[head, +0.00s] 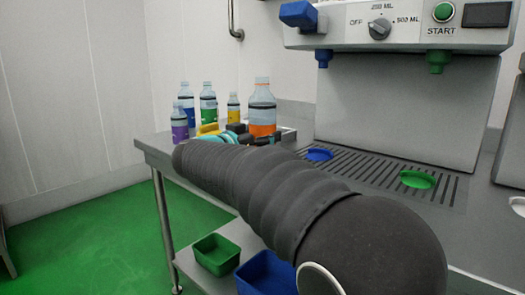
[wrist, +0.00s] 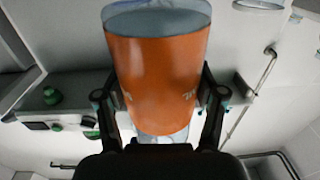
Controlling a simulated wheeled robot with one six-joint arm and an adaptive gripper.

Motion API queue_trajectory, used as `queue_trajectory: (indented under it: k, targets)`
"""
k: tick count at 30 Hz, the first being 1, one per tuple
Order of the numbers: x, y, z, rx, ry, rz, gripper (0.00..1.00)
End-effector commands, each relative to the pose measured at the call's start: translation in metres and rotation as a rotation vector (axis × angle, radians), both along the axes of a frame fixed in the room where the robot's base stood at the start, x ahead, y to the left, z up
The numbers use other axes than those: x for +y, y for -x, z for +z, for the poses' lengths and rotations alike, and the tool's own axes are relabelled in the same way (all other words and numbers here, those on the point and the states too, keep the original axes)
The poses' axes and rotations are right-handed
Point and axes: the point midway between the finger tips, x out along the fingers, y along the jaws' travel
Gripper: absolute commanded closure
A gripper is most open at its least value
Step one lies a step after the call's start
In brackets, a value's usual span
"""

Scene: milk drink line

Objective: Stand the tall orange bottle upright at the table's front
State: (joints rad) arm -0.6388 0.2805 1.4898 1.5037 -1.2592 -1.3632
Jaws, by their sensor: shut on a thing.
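The tall orange bottle (head: 262,108) has a clear top and an orange label band. In the head view it is upright at the back left of the table (head: 150,143), and my arm hides its base. My gripper (wrist: 160,92) is shut on it, one finger on each side of the orange band (wrist: 155,75) in the wrist view. I cannot tell if the bottle's base touches the table.
Smaller bottles with blue (head: 187,103), green (head: 208,103), yellow (head: 233,108) and purple (head: 179,122) labels stand left of it. The filling machine (head: 410,110) is at the right. A green bin (head: 216,254) and a blue bin (head: 264,276) sit on the lower shelf.

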Motion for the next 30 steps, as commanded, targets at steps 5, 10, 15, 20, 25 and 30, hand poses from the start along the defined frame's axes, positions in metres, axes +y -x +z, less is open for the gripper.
queue_trajectory:
  k: [5, 10, 15, 20, 25, 30]
  targets:
    - [0.000, 0.000, -0.022, 0.003, 0.001, 0.000, 0.62]
    - [0.000, 0.000, -0.038, 0.001, 0.001, 0.001, 0.62]
    - [0.000, 0.001, -0.038, 0.000, 0.000, 0.001, 0.62]
    - [0.000, 0.000, -0.040, 0.001, 0.001, 0.000, 0.62]
    - [0.000, 0.000, -0.041, 0.000, 0.000, 0.000, 0.06]
    - [0.000, 0.001, -0.041, 0.000, 0.000, 0.000, 0.06]
